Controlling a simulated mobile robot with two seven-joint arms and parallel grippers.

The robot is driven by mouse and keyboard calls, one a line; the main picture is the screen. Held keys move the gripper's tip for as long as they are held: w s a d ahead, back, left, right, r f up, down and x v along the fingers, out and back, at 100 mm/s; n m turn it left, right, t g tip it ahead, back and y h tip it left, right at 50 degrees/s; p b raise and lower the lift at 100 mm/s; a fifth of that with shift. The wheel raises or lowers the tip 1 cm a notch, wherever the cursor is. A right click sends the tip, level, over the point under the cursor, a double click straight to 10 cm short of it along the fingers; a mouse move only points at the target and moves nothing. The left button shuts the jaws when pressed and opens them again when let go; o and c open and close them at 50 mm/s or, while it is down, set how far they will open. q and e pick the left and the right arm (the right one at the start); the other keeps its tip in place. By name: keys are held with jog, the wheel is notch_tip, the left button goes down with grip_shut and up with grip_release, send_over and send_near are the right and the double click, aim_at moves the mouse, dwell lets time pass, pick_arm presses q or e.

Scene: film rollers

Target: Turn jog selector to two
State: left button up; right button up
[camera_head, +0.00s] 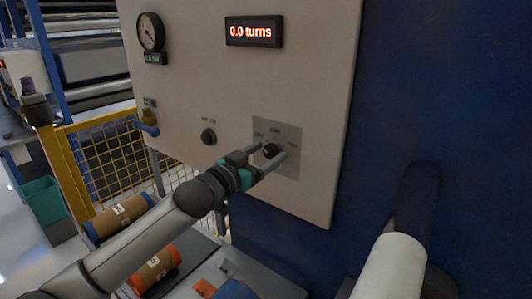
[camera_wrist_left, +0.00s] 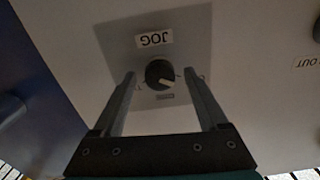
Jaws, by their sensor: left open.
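The jog selector (camera_head: 270,150) is a small black round knob on a grey plate (camera_head: 291,136) low on the cream panel. In the left wrist view the knob (camera_wrist_left: 158,72) shows a white pointer mark toward its lower right, and the JOG label (camera_wrist_left: 154,40) appears upside down. My left gripper (camera_head: 268,153) is open in front of the plate. In the left wrist view its fingers (camera_wrist_left: 159,80) stand on either side of the knob, with a visible gap on each side. The position labels are too small or hidden to read. My right gripper is not seen.
The panel (camera_head: 220,85) also carries a gauge (camera_head: 150,32), a display (camera_head: 254,31) reading 0.0 turns and a black knob (camera_head: 209,136). A yellow mesh fence (camera_head: 110,163) is at left. A white roller (camera_head: 395,265) is at lower right. Brown (camera_head: 118,218) and orange (camera_head: 154,269) rolls lie below.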

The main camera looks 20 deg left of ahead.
pick_arm(q)
jog(key=shift+w, duration=0.1)
jog(key=shift+c, duration=0.2)
grip_shut()
dwell(0.5)
